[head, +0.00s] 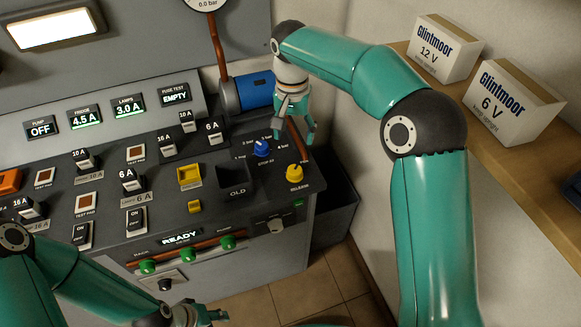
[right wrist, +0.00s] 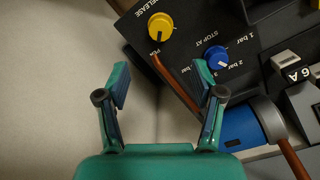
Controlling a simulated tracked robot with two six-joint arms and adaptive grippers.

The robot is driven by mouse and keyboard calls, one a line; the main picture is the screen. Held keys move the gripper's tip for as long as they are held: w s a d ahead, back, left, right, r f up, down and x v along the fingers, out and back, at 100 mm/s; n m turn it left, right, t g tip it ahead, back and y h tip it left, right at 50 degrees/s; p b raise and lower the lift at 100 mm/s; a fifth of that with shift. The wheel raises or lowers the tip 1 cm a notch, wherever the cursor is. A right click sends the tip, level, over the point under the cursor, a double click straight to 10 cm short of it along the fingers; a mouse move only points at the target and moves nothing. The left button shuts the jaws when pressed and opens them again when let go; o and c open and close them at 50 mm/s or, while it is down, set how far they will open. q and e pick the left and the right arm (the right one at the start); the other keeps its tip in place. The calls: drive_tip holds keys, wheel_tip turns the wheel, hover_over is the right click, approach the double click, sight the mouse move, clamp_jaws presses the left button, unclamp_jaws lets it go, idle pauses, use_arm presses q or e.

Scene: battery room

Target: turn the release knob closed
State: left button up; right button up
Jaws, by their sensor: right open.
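The yellow release knob (head: 295,174) sits at the right end of the panel, above a RELEASE label. It also shows in the right wrist view (right wrist: 160,27), beyond the fingertips. My right gripper (head: 295,138) hangs above and behind the knob, near the panel's back right edge. In the right wrist view its two fingers (right wrist: 162,78) are apart with nothing between them, and it does not touch the knob. My left gripper (head: 205,315) shows only partly at the bottom edge, low in front of the panel; its fingers are unclear.
A blue STOP AT knob (head: 261,148) stands close to the yellow knob. A copper pipe (head: 298,142) runs by the right gripper. A blue cylinder (head: 255,91) is behind. Two Glintmoor boxes (head: 512,102) stand on a wooden shelf at right.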

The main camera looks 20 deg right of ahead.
sight(295, 169)
wheel_tip(295, 169, down, 13)
drive_tip(key=shift+s+d+f+p, duration=0.1)
drive_tip(key=shift+s+d+p, duration=0.05)
drive_tip(key=shift+p, duration=0.6)
drive_tip(key=shift+c, duration=0.2)
